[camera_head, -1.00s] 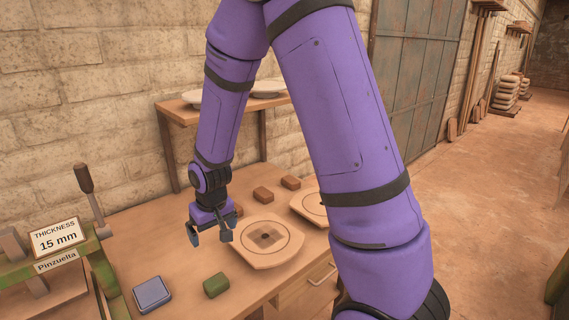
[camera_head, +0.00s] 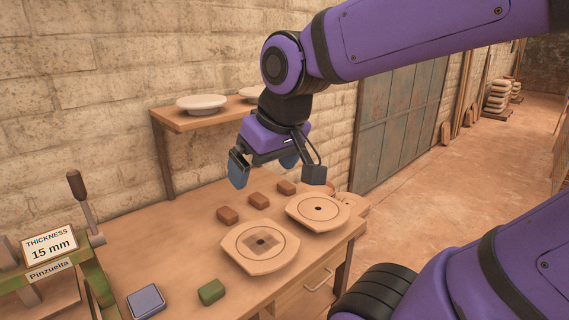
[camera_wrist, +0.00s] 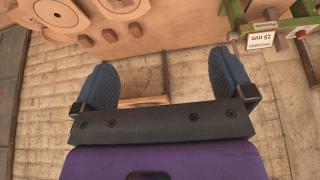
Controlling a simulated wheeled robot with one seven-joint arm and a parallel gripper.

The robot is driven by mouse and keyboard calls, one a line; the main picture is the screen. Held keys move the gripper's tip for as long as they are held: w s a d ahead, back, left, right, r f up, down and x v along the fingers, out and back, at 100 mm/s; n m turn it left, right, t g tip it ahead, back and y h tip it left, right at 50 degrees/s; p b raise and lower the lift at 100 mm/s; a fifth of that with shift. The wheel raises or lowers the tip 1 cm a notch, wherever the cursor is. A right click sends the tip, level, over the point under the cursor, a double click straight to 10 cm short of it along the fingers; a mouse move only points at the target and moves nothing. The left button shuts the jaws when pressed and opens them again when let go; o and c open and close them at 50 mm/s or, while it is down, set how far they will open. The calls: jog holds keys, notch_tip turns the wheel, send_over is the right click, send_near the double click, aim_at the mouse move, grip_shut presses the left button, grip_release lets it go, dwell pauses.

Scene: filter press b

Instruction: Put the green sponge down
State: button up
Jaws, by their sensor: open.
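The green sponge (camera_head: 211,292) lies on the wooden table (camera_head: 180,240) near its front edge, with nothing holding it. It is right of a blue-grey block (camera_head: 146,301). My gripper (camera_head: 268,172) is open and empty, raised above the back of the table, well away from the sponge. In the wrist view the two blue finger pads (camera_wrist: 168,85) stand wide apart with nothing between them. I cannot make out the sponge in the wrist view.
Two round discs on square plates, the nearer (camera_head: 261,247) and the farther (camera_head: 318,211), lie right of the sponge. Several brown blocks (camera_head: 259,200) sit behind them. A green press with a "15 mm" sign (camera_head: 48,244) stands left. A shelf (camera_head: 190,118) with pale dishes hangs at the back.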

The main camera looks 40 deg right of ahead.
jog(key=s, duration=0.1)
jog(key=s+r, duration=0.1)
jog(key=s, duration=0.2)
jog(key=shift+s+d+r, duration=0.15)
jog(key=shift+s+r, duration=0.1)
jog(key=shift+s, duration=0.05)
jog(key=g, duration=0.3)
send_over(211, 288)
notch_tip(211, 288, down, 37)
notch_tip(211, 288, down, 6)
jog(key=shift+f, duration=2.85)
